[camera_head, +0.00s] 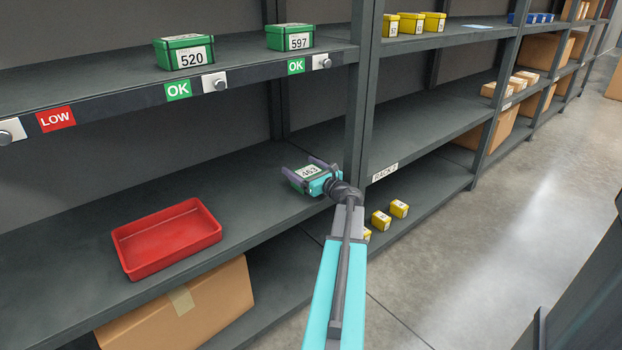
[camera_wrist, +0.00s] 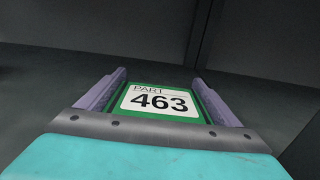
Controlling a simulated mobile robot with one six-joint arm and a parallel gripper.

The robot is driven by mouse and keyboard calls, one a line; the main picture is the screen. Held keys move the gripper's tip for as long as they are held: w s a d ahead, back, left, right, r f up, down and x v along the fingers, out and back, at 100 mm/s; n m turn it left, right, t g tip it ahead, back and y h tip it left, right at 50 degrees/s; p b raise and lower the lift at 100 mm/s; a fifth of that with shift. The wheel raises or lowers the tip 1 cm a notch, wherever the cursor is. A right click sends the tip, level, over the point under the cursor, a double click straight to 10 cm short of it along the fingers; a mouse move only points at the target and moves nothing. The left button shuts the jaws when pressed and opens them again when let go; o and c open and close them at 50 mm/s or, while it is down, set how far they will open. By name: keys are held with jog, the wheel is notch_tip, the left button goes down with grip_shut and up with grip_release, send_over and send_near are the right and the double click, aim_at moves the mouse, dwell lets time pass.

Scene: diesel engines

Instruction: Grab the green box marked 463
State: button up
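The green box marked 463 (camera_head: 308,172) is at the front edge of the middle shelf, near the rack post. It also shows in the wrist view (camera_wrist: 158,101), label up. My gripper (camera_head: 297,163) has one finger along each side of the box. In the wrist view the two fingers (camera_wrist: 160,76) lie close against both sides, with no clear gap. The underside of the box is hidden, so I cannot tell whether it rests on the shelf.
A red tray (camera_head: 166,238) stands empty on the middle shelf at left. Green boxes 520 (camera_head: 184,51) and 597 (camera_head: 290,37) stand on the upper shelf. A cardboard box (camera_head: 185,308) is below. A rack post (camera_head: 363,90) rises close beside my gripper.

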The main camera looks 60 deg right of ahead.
jog(key=c, duration=0.8)
jog(key=shift+r, duration=0.15)
jog(key=shift+r, duration=0.45)
notch_tip(320, 180, up, 3)
jog(key=shift+s+f+p, duration=0.1)
jog(key=shift+p, duration=0.65)
jog(key=s+a, duration=0.3)
jog(key=s+a+p, duration=0.1)
jog(key=s+a, duration=0.3)
jog(key=s+a+r+p, duration=0.1)
jog(key=s+a, duration=0.3)
